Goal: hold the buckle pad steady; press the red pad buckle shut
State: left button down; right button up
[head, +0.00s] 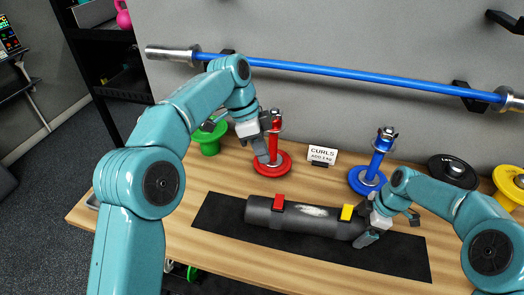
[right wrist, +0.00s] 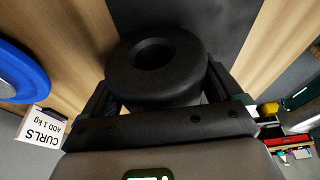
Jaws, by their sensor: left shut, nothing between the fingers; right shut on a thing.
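The buckle pad (head: 313,220) is a dark grey foam tube lying along a black mat (head: 215,219). A red buckle (head: 279,202) sits on top of its left part, and a yellow buckle (head: 347,212) sits near its right end. I cannot tell whether the red buckle is fully closed. My right gripper (head: 369,233) is shut on the pad's right end. The right wrist view shows the pad's round end with its hole (right wrist: 180,76) between the fingers. My left gripper (head: 264,153) is shut and empty, above and behind the red buckle, in front of the red weight stand.
A red stand (head: 272,168), a blue stand (head: 367,182) and a green weight (head: 208,139) stand along the back of the wooden table (head: 180,205). A "CURLS" sign (head: 323,155) stands between red and blue. Black (head: 453,171) and yellow (head: 510,183) weights are at right. A blue barbell (head: 330,74) hangs behind.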

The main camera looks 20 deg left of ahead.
jog(key=shift+f, duration=0.1)
jog(key=o, duration=0.9)
